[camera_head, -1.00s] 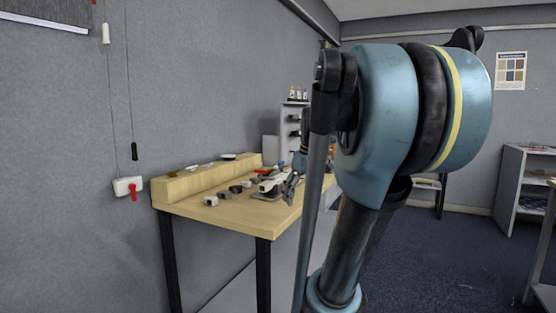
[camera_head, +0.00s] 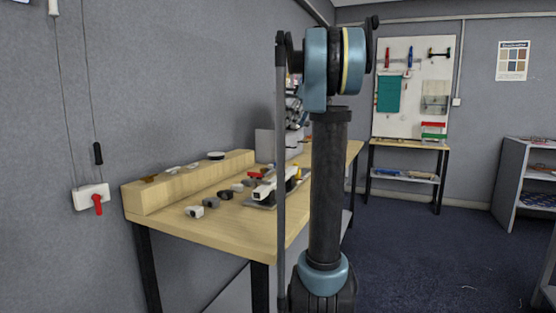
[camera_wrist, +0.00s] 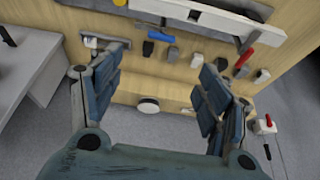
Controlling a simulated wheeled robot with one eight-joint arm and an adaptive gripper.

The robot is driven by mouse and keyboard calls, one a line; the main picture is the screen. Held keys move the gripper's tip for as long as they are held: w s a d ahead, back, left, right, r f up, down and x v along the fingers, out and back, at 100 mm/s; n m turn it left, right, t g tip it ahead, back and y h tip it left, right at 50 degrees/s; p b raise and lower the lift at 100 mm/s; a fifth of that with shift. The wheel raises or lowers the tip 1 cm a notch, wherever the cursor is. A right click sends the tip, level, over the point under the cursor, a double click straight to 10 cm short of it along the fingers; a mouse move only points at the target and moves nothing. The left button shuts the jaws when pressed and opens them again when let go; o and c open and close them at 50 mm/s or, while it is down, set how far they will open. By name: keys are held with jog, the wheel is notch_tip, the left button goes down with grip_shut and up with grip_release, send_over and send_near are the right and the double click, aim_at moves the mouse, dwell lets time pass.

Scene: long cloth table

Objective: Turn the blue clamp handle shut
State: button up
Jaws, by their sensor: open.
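A small blue handle (camera_wrist: 160,37) shows in the wrist view, among a row of small grey and black pieces on the wooden table (camera_wrist: 213,48). Whether it is the clamp handle, and its exact angle, is too small to tell. My gripper (camera_wrist: 160,88) is open and empty, its two padded fingers spread wide, with the blue handle beyond the gap between them. In the head view the blue handle cannot be made out, and my arm hides most of my gripper. The table (camera_head: 240,228) also shows there.
A long white device (camera_head: 280,187) lies on the table, near a red-handled piece (camera_wrist: 244,58). A raised wooden ledge (camera_head: 190,180) runs along the wall, with a white disc (camera_head: 216,155) on it. A white wall box (camera_head: 88,197) has a red lever.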

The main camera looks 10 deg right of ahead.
aim_at(279, 161)
jog(key=x, duration=1.7)
jog(key=shift+a, duration=0.3)
jog(key=shift+c, duration=0.6)
jog(key=c, duration=0.9)
